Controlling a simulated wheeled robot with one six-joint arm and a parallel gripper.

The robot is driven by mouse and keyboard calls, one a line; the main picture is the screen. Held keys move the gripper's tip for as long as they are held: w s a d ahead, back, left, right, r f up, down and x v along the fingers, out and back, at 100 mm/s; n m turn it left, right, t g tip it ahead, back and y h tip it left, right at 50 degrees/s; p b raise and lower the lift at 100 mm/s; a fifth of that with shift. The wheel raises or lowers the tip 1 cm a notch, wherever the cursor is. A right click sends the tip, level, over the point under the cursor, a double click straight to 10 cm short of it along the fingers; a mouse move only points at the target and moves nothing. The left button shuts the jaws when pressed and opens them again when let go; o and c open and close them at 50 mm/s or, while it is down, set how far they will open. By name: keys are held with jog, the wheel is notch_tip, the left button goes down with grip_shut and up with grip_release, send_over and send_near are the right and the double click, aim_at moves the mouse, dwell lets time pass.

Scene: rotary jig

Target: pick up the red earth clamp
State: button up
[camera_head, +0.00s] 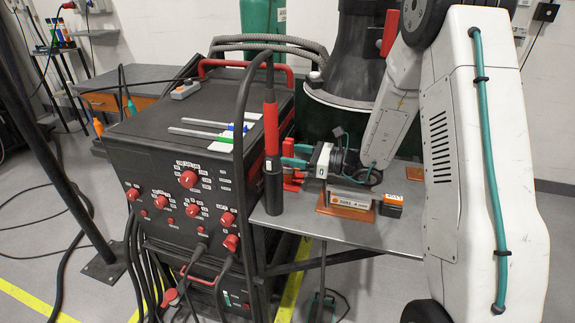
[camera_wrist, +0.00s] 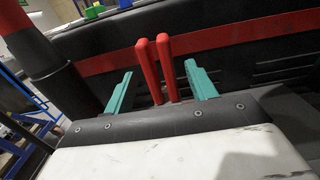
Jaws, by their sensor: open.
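The red earth clamp (camera_head: 292,183) stands on the grey side shelf, against the side of the black welding machine. In the wrist view its two red handles (camera_wrist: 146,72) point up side by side. My gripper (camera_head: 288,156) has teal fingers and reaches in from the right, close to the clamp. In the wrist view my gripper (camera_wrist: 159,70) is open, with one finger on each side of the handles. Gaps show between the fingers and the handles. The lower part of the clamp is hidden behind my gripper's body in the wrist view.
A red and black torch (camera_head: 271,128) stands in a dark holder (camera_head: 273,190) just left of the clamp. The welding machine (camera_head: 180,150) is close behind it. On the shelf (camera_head: 330,232), an orange-based box (camera_head: 347,203) and a small dark box (camera_head: 391,208) sit to the right.

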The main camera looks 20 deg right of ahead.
aim_at(293, 141)
jog(key=x, duration=0.3)
jog(key=shift+w+a+r, duration=0.2)
grip_shut()
jog(key=r, duration=0.3)
jog(key=shift+s+d+r, duration=0.15)
jog(key=shift+d+r, duration=0.15)
jog(key=shift+r, duration=0.05)
jog(key=v, duration=1.7)
